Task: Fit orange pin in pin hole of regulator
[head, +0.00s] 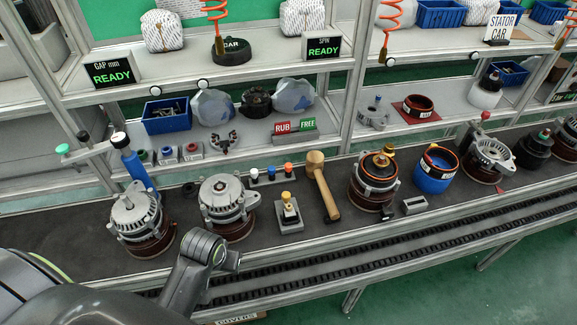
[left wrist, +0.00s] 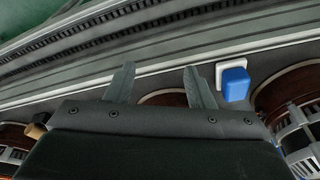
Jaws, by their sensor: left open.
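An orange-topped pin (head: 288,168) stands at the right end of a small rack (head: 272,179) on the dark bench, in the head view. A white-topped and a blue-topped pin stand beside it. A small grey block with a yellow-topped part (head: 288,206) stands in front of the rack. I cannot tell which part is the regulator, and no pin hole is clear. My left gripper (left wrist: 161,86) is open and empty in the left wrist view, over the bench near its front edge. Its fingers are not clear in the head view, where my left arm reaches in from the lower left. My right gripper is out of view.
A wooden mallet (head: 319,182) lies right of the rack. Alternators stand on both sides, one at the left (head: 228,200) and one at the right (head: 375,180). A blue part on a white base (left wrist: 235,84) is right of my fingers. A conveyor rail (head: 400,240) runs along the front.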

